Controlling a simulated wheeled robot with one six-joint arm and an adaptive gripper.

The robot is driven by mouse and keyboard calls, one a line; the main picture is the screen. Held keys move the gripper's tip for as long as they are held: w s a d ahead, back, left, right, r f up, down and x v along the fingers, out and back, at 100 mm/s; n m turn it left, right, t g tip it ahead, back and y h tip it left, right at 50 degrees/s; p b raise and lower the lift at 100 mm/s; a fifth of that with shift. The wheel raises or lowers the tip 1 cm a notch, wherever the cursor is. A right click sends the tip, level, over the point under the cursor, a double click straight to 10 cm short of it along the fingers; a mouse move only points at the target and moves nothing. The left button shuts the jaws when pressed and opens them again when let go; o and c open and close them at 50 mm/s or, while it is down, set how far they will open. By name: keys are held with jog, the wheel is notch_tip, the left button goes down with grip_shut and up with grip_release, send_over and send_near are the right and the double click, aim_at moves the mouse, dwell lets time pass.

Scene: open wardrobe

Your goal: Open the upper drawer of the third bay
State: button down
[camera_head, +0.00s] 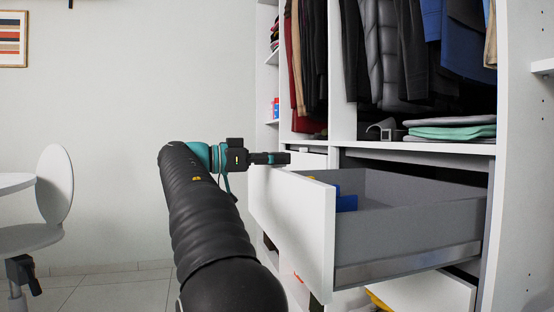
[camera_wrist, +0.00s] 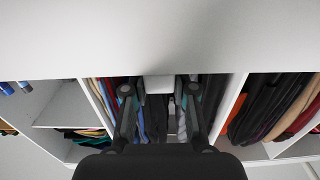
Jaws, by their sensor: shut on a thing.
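The upper drawer (camera_head: 292,215) of the wardrobe bay at the right is pulled well out in the head view. It has a white front and grey sides, and a blue thing (camera_head: 346,203) lies inside. My gripper (camera_head: 277,158) is at the top edge of the drawer front. In the wrist view, my gripper's two fingers (camera_wrist: 159,92) stand on either side of a small pale block (camera_wrist: 158,84) at the edge of the white front (camera_wrist: 160,40). The exact contact is hard to see. I cannot count which bay this is.
A lower drawer (camera_head: 425,292) also stands partly out beneath. Clothes (camera_head: 385,50) hang above, and folded clothes (camera_head: 452,132) lie on the shelf over the drawer. A white chair (camera_head: 55,185) stands at the far left. The floor (camera_head: 110,292) between chair and arm is clear.

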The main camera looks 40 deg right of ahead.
jog(key=c, duration=0.9)
grip_release()
jog(key=shift+a, duration=0.1)
jog(key=v, duration=1.2)
